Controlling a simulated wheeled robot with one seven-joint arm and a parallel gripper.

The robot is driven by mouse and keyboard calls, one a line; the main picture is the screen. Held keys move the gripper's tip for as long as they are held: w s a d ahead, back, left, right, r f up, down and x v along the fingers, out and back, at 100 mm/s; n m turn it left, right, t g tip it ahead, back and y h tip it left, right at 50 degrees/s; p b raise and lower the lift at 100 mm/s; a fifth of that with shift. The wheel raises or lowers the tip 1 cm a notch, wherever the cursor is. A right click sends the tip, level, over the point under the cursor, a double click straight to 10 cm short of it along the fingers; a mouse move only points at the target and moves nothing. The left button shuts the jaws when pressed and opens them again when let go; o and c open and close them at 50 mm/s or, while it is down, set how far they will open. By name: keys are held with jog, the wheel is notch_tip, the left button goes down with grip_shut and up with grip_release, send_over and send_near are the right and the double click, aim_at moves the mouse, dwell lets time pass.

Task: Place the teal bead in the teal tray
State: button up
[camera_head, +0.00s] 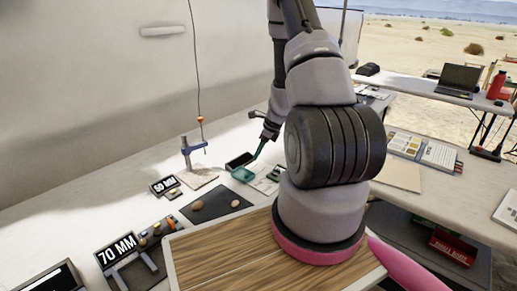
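The small teal tray (243,175) sits on the white table, left of my arm and in front of a dark tray. My gripper (257,154) is small and far off, just above and right of the teal tray. A slim teal-green piece shows at its end, slanting down toward the tray. I cannot tell whether it is a finger or something held, nor whether the fingers are open or shut. I cannot make out the teal bead; it is too small or hidden.
A dark tray (239,160) stands behind the teal tray. The table's far left is clear.

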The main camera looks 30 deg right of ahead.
jog(key=s+a+r+n+t, duration=0.1)
jog(key=a+r+n, duration=0.3)
jog(key=r, duration=0.6)
jog(key=s+a+r+n+y, duration=0.1)
jog(key=a+r+n, duration=0.3)
jog(key=r, duration=0.5)
jog(key=s+a+r+n+t, duration=0.1)
jog(key=a+r+n, duration=0.2)
jog(key=r, duration=0.7)
jog(key=s+a+r+n+t+h, duration=0.1)
jog(key=s+r+n, duration=0.5)
jog(key=s, duration=0.3)
jog(key=s+a+r+n+t+h, duration=0.1)
jog(key=s+a+r+n, duration=0.1)
jog(key=s+r+n, duration=0.4)
jog(key=s+r, duration=0.2)
jog(key=s, duration=0.1)
jog(key=shift+s+r, duration=0.2)
jog(key=shift+s, duration=0.15)
